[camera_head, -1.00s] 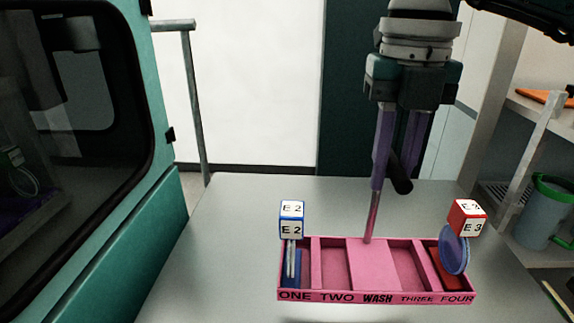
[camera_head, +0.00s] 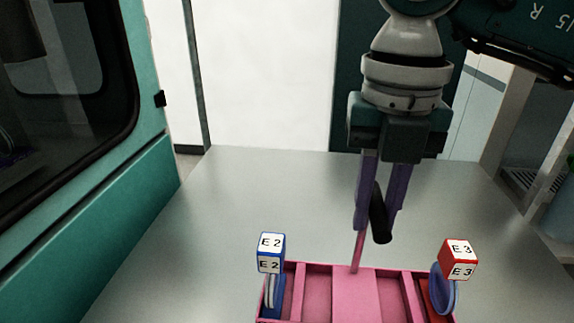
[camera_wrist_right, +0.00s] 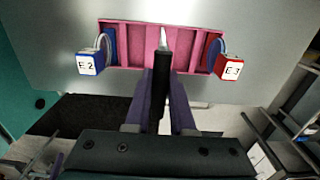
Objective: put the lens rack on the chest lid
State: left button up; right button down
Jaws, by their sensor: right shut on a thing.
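The pink lens rack (camera_head: 362,298) is a long divided tray, cut off by the bottom edge of the head view. A blue holder with an E2 cube (camera_head: 271,254) stands in its left end, and a red holder with an E3 cube (camera_head: 457,260) in its right end; each has round lenses. My right gripper (camera_head: 378,222) is above the rack's middle, shut on its dark handle bar, which joins a thin pink post (camera_head: 357,250). The right wrist view shows the rack (camera_wrist_right: 188,52) upright beyond the fingers. I cannot tell whether it touches the surface below.
A broad grey flat top (camera_head: 225,205) lies below and beyond the rack, bare there; I cannot tell whether it is the chest lid. A teal cabinet with a dark window (camera_head: 60,100) stands at left. Shelving (camera_head: 535,165) stands at right.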

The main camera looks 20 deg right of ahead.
jog(key=shift+f, duration=0.15)
jog(key=c, duration=0.8)
grip_release()
jog(key=shift+o, duration=0.2)
jog(key=shift+r, duration=0.55)
notch_tip(320, 180, up, 11)
jog(key=shift+r, duration=0.15)
